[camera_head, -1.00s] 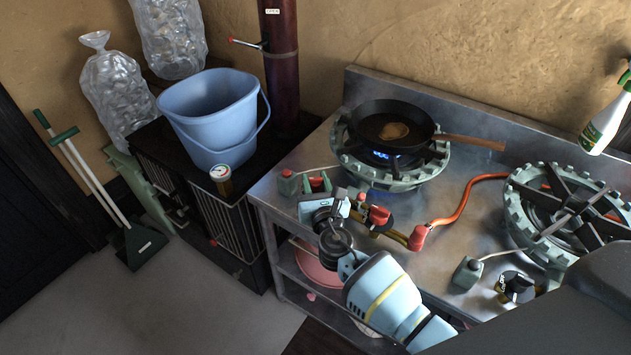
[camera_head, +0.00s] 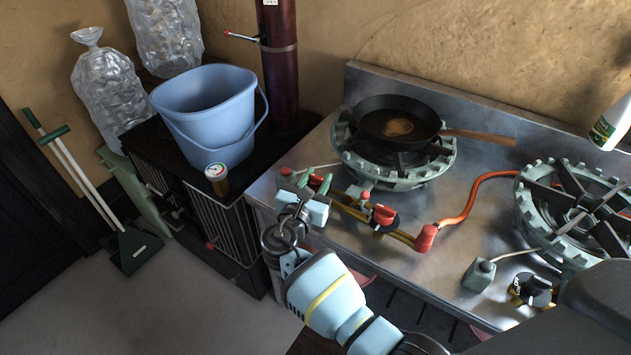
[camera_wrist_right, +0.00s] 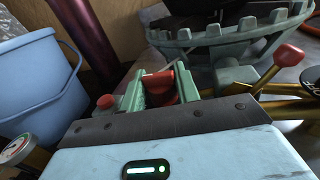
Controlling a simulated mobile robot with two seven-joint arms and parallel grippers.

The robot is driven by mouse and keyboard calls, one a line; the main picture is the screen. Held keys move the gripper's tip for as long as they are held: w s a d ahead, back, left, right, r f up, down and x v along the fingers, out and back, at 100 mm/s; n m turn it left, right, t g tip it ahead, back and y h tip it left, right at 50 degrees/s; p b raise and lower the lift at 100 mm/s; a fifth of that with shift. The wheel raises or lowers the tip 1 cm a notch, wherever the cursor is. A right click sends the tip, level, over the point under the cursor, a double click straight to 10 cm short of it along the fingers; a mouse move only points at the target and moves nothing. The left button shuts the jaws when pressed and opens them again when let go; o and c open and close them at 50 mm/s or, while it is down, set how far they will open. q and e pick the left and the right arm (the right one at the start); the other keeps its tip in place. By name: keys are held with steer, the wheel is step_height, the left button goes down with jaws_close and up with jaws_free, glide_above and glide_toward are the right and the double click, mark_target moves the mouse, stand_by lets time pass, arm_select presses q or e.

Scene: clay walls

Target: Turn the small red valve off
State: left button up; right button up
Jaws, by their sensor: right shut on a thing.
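My right gripper (camera_head: 317,184) is at the front left of the steel stove top, on the pipe's left end. In the right wrist view its two green fingers (camera_wrist_right: 158,92) are shut on the small red valve (camera_wrist_right: 161,84), one on each side. In the head view the gripper mostly hides the valve. The brass gas pipe (camera_head: 403,236) runs right from there to a red hose fitting (camera_head: 426,237). No flame shows under the pan (camera_head: 392,117) on the left burner (camera_head: 408,173). My left gripper is not in view.
A red knob (camera_head: 383,214) on a black disc and a red-tipped lever stand close right of the gripper. An orange hose (camera_head: 468,204) runs to the right. A blue bucket (camera_head: 206,112) and gauge (camera_head: 216,172) are left.

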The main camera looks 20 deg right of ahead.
steer(key=shift+d+f, duration=0.1)
stand_by(0.3)
steer(key=o, duration=0.9)
steer(key=shift+c, duration=0.2)
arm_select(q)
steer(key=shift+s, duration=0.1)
